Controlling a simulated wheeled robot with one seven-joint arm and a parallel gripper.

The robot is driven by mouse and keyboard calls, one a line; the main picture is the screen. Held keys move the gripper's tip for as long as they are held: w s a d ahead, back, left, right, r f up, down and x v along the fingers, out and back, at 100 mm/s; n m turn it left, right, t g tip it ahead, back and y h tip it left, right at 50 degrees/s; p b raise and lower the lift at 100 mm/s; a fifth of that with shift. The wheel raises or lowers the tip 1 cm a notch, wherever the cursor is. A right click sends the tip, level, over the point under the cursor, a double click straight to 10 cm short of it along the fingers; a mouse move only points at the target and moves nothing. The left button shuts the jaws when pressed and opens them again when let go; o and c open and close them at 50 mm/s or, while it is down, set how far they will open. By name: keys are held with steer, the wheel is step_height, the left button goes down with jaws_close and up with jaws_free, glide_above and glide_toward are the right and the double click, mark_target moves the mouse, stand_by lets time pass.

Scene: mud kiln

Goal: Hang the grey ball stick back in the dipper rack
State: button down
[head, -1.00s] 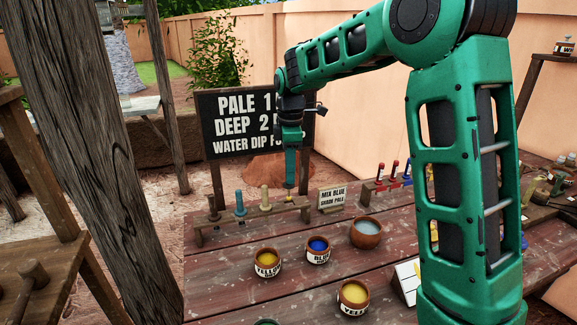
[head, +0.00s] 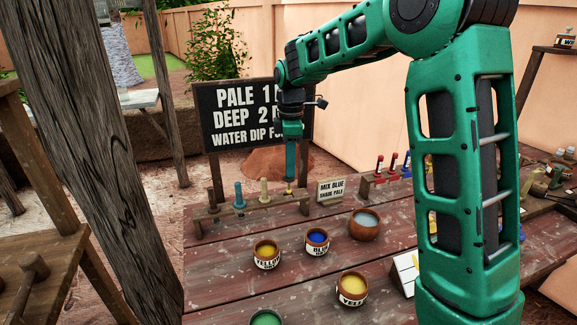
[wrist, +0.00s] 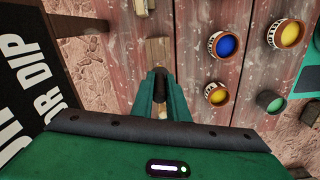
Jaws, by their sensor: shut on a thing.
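The wooden dipper rack (head: 250,216) stands at the back left of the table. Brown, blue (head: 239,197) and cream (head: 264,192) dippers stand upright in it. My gripper (head: 290,178) points straight down over the rack's right end. In the wrist view, my gripper (wrist: 160,92) is shut on a dark, upright stick (wrist: 160,80), seen end-on between the fingers; this looks like the grey ball stick. Its lower part shows only as a small bit at the rack in the head view. Whether it is seated in the rack I cannot tell. The rack's right end shows in the wrist view (wrist: 158,50).
Beside the rack stands a small sign (head: 331,191). In front are a blue pot (head: 317,238), two yellow pots (head: 266,250), a green pot (head: 265,319) and a water bowl (head: 364,224). A large black sign (head: 230,112) rises behind the rack. A second rack (head: 380,181) holds red and blue items.

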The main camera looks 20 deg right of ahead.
mark_target(290, 179)
steer(key=shift+f, duration=2.9)
stand_by(1.8)
steer(key=c, duration=1.2)
jaws_free()
steer(key=shift+a+r, duration=0.1)
steer(key=shift+r, duration=3.65)
